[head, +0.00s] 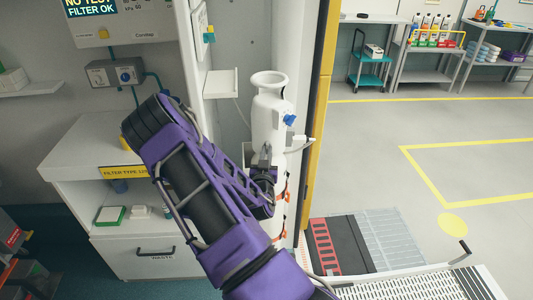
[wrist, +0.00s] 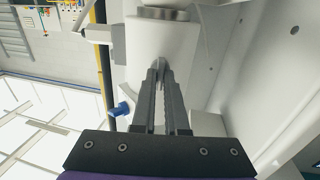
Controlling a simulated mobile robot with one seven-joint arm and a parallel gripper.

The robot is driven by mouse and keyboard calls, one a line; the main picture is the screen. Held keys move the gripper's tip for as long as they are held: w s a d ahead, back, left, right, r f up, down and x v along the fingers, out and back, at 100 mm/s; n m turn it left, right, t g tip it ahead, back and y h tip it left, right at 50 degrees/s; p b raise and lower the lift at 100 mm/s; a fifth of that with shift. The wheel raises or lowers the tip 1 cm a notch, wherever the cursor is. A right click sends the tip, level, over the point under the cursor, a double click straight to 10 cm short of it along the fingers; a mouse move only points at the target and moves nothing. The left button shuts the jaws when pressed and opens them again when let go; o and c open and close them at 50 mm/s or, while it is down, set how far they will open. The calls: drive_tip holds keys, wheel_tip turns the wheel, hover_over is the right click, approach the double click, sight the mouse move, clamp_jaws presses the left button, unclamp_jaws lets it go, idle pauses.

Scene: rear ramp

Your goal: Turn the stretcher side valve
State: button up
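A white upright cylinder-like body (head: 268,120) with a flared top stands at the door frame. A blue knob (head: 289,119) sticks out of its right side. It also shows in the wrist view (wrist: 123,109), left of the fingers. Below it a white fitting (head: 300,144) juts right; I cannot tell which of these is the stretcher side valve. My gripper (head: 263,154) points at the front of the white body, below and left of the blue knob. In the wrist view its fingers (wrist: 159,68) are close together, with a pale grey bit at the tips. Contact is unclear.
A yellow door edge (head: 318,100) is close on the right. Beyond it lie a ramp (head: 420,285) and open floor. Orange clips (head: 287,196) run down beside the body.

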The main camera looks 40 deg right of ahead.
clamp_jaws()
drive_tip(key=shift+f, duration=0.1)
drive_tip(key=shift+n+b, duration=1.5)
drive_tip(key=shift+n, duration=0.7)
drive_tip(key=o, duration=0.6)
unclamp_jaws()
drive_tip(key=shift+a, duration=0.1)
